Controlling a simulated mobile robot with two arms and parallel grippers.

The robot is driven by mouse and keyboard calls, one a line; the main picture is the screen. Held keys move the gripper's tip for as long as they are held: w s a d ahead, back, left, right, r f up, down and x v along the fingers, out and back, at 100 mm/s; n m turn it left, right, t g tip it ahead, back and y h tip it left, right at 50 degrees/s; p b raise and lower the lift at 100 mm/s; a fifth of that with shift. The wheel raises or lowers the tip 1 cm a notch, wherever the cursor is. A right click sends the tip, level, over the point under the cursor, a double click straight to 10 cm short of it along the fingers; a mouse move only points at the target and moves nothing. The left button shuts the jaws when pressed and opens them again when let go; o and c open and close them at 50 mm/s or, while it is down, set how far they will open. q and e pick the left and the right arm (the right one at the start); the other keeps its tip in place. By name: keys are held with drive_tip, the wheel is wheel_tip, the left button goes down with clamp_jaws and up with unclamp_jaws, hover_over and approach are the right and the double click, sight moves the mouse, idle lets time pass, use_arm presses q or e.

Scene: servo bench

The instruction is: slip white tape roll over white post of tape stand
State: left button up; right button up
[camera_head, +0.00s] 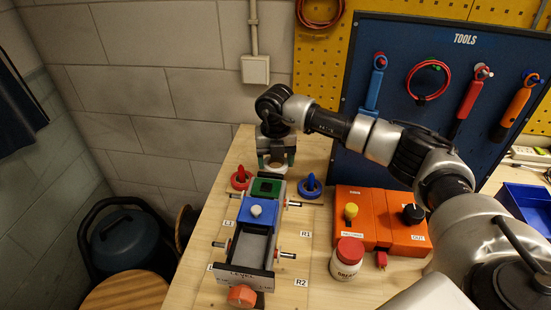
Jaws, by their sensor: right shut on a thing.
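My right gripper (276,157) points down at the back of the bench, beyond the grey device. It is shut on the white tape roll (278,169), of which only a pale lower edge shows below the fingers. A red roll (240,180) sits around a red post to the left. A blue roll (311,187) sits around a blue post to the right. The white post is not distinguishable; the gripper and device may hide it. I cannot tell whether the white roll is around a post. My left gripper is not in view.
A grey device (252,247) with green and blue blocks stands in front of the gripper. Orange boxes (367,208) with knobs and a red-lidded white jar (346,260) stand to the right. A blue tool board (425,75) rises behind. Wood around the rolls is mostly clear.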

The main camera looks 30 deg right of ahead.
drive_tip(key=shift+f, duration=0.2)
drive_tip(key=shift+f+b, duration=1.2)
drive_tip(key=shift+f, duration=0.4)
drive_tip(key=shift+f, duration=0.1)
drive_tip(key=shift+f+b, duration=1.1)
drive_tip(key=shift+f, duration=0.5)
drive_tip(key=o, duration=1)
drive_tip(key=shift+c, duration=0.3)
drive_tip(key=shift+c, duration=0.2)
drive_tip(key=shift+r, duration=0.15)
